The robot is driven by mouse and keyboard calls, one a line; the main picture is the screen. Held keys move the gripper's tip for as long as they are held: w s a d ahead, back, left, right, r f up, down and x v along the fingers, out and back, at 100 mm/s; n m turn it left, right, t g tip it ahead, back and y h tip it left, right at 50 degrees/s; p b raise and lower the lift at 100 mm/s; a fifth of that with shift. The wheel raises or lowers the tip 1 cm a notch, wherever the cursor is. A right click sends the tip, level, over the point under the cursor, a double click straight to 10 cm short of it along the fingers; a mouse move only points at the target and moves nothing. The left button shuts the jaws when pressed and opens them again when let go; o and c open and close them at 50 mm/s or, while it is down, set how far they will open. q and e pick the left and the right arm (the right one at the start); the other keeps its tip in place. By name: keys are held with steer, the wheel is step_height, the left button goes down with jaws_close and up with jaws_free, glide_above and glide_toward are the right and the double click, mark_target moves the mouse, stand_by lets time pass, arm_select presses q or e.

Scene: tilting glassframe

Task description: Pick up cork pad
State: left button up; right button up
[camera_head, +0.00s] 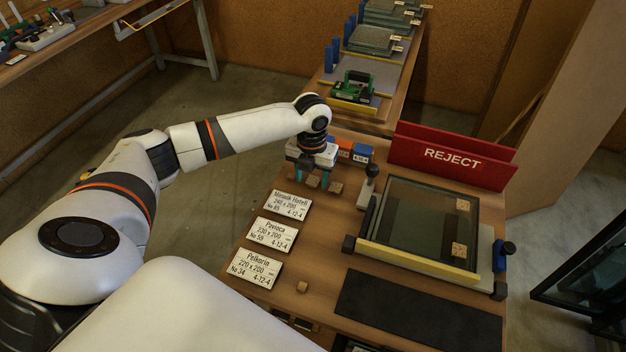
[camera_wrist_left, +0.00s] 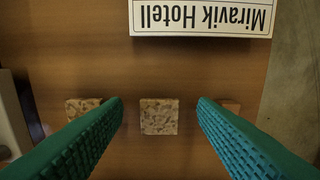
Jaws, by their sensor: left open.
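My left gripper (camera_head: 311,177) is open above the far left part of the bench, its teal fingers pointing down. In the left wrist view, a speckled square cork pad (camera_wrist_left: 159,116) lies on the wood, framed between the two open fingertips (camera_wrist_left: 160,104). A second cork pad (camera_wrist_left: 82,107) lies to the left, partly behind the left finger. A third, browner piece (camera_wrist_left: 231,106) is mostly hidden by the right finger. In the head view, one pad (camera_head: 336,187) shows just right of the fingers. Nothing is held. My right gripper is not in view.
Labelled cards (camera_head: 291,205) lie nearer on the bench. A glass pane (camera_head: 420,220) with two cork pads (camera_head: 463,205) (camera_head: 459,249) rests on the frame to the right. A red reject rack (camera_head: 452,157) stands behind it. A small block (camera_head: 303,287) lies near the front.

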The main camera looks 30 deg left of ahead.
arm_select(q)
steer(key=shift+f, duration=0.25)
stand_by(0.3)
steer(key=shift+c, duration=0.4)
steer(key=c, duration=1)
